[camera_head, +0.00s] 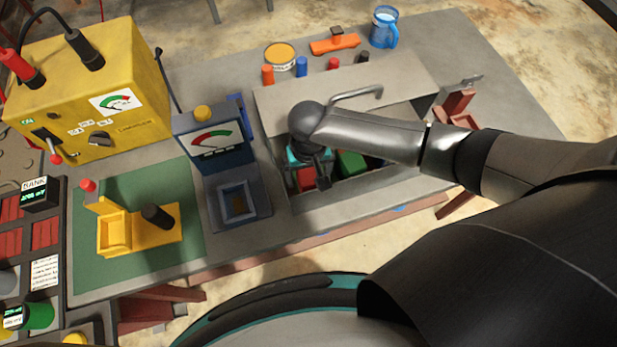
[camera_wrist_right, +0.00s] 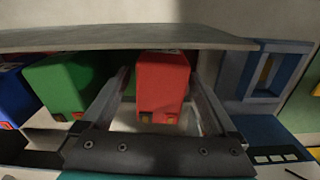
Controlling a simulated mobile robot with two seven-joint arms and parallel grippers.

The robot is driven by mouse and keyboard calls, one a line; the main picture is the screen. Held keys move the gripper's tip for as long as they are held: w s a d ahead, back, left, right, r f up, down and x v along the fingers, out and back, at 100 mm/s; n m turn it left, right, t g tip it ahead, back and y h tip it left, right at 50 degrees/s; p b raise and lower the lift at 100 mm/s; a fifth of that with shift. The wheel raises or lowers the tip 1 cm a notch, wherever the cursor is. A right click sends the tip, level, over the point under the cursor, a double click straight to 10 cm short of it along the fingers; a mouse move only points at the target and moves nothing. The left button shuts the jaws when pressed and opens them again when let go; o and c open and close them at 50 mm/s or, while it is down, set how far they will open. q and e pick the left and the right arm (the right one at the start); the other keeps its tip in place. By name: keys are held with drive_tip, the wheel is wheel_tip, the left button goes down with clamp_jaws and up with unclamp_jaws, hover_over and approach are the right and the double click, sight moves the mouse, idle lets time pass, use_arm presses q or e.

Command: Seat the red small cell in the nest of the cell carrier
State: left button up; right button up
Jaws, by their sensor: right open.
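The red small cell (camera_head: 307,178) stands in the open grey bin, partly hidden by my right gripper (camera_head: 318,178). In the right wrist view, the red cell (camera_wrist_right: 162,85) stands between the two spread fingers of my right gripper (camera_wrist_right: 160,95). A gap shows on the left side of the cell; contact on the right cannot be told. The yellow cell carrier (camera_head: 140,246) lies on the green mat, with an empty-looking square nest (camera_head: 112,233) at its left and a black knob at its right. My left gripper is not in view.
A green cell (camera_wrist_right: 70,82) and a blue cell (camera_wrist_right: 18,95) stand left of the red one. The bin's grey lid (camera_head: 350,82) overhangs the back. A blue-grey tester (camera_head: 225,165) stands between bin and mat. A yellow meter box (camera_head: 95,95) stands at left.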

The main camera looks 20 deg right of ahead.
clamp_jaws()
idle(0.7)
drive_tip(key=shift+w+r, duration=0.1)
